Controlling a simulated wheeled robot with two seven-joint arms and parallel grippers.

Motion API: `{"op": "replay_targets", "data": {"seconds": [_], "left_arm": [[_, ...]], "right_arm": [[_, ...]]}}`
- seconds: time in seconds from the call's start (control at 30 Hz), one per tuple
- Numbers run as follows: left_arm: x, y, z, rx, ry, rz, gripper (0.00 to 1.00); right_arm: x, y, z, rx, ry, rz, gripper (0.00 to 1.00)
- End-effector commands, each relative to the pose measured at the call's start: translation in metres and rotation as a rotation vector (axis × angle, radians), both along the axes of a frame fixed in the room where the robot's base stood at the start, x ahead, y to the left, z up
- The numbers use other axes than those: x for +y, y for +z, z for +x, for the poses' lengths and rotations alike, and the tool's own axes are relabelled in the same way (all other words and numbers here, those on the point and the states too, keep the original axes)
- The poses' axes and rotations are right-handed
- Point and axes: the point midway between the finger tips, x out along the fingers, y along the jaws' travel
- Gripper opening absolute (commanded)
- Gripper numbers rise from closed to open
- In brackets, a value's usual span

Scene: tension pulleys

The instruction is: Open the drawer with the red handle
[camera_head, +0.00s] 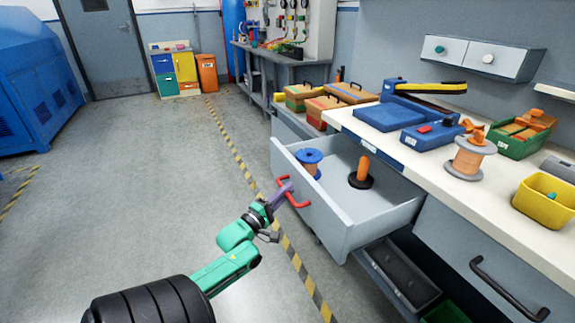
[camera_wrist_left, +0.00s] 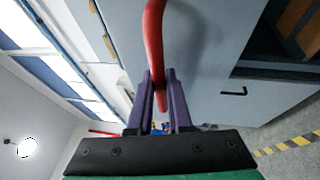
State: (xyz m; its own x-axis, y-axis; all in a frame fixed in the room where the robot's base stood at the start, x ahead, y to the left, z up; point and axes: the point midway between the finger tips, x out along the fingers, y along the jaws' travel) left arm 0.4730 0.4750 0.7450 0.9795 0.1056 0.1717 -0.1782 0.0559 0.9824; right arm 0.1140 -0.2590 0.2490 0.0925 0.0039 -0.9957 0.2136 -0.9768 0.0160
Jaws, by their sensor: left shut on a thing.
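The drawer (camera_head: 338,219) with the red handle (camera_head: 297,202) stands pulled out from under the workbench in the head view, and its inside shows. A blue spool (camera_head: 309,157) and an orange peg on a black base (camera_head: 361,172) are in it. My left gripper (camera_head: 281,192) is at the red handle, in front of the drawer's front panel. In the left wrist view the red handle (camera_wrist_left: 153,45) runs down between the two purple fingers of my left gripper (camera_wrist_left: 159,80), which is shut on it. My right gripper is not in view.
The white workbench top (camera_head: 395,158) carries a blue tool, a copper spool (camera_head: 468,158) and a yellow bin (camera_head: 545,197). Another drawer with a dark handle (camera_head: 508,289) is at the right. A grey tray (camera_head: 402,276) is below the open drawer. The floor at left is clear.

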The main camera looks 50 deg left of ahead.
Motion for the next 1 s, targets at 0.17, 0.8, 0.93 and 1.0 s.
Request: {"op": "replay_targets", "data": {"seconds": [0.17,0.8,0.93,1.0], "left_arm": [[0.0,-0.001,0.0,0.002,-0.001,0.001,0.0],[-0.002,-0.004,-0.02,0.005,0.001,-0.001,0.47],[-0.005,-0.01,-0.051,0.007,0.001,0.0,0.47],[-0.008,-0.014,-0.07,0.008,0.001,0.001,0.47]], "right_arm": [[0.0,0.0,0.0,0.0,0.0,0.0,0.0],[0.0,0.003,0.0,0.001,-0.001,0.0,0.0],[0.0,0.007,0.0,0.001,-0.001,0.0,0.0],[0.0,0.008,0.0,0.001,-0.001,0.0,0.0]]}}
